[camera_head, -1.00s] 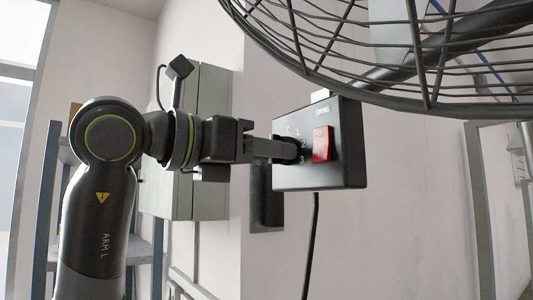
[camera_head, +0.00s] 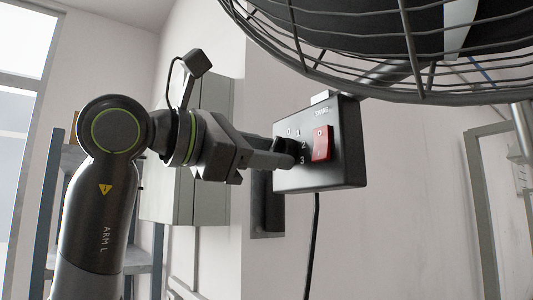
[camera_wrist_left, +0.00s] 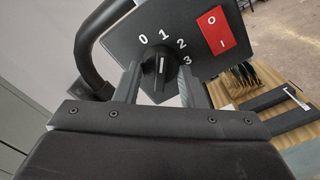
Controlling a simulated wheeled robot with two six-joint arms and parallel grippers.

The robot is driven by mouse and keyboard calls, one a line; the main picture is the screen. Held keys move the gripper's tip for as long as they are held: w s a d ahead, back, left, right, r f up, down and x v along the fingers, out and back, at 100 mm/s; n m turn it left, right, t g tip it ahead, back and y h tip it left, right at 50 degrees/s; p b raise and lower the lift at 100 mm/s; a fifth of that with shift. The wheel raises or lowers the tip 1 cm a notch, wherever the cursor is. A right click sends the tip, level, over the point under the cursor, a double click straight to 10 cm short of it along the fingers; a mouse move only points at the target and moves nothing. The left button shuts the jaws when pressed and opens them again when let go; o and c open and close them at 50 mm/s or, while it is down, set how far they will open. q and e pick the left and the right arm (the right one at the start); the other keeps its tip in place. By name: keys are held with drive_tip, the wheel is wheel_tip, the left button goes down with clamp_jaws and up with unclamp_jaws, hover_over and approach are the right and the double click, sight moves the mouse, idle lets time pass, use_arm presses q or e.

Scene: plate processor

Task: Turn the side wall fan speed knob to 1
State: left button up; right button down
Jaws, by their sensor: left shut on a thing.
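The fan speed knob (camera_wrist_left: 157,80) is black, with a white pointer line and the numbers 0, 1, 2 and 3 around it. In the left wrist view the line points toward the 1. The knob is on the front of a black control box (camera_head: 347,145), beside a red switch (camera_head: 321,143). My left gripper (camera_head: 287,152) is shut on the knob, one finger on each side of it; its fingers also show in the left wrist view (camera_wrist_left: 159,85). In the head view the gripper hides most of the knob. My right gripper is not in view.
The caged wall fan (camera_head: 400,85) hangs just above the box. A black cable (camera_head: 315,235) runs down below it. A grey cabinet (camera_head: 205,205) is on the wall behind my left arm, and a shelf rack (camera_head: 55,190) is at the left.

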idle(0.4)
use_arm(q)
drive_tip(key=o, duration=1)
drive_tip(key=shift+c, duration=0.2)
drive_tip(key=b+v, duration=0.5)
drive_tip(key=v, duration=1.2)
drive_tip(key=shift+s+a+b, duration=0.15)
drive_tip(key=shift+a+b, duration=0.05)
drive_tip(key=shift+b, duration=0.15)
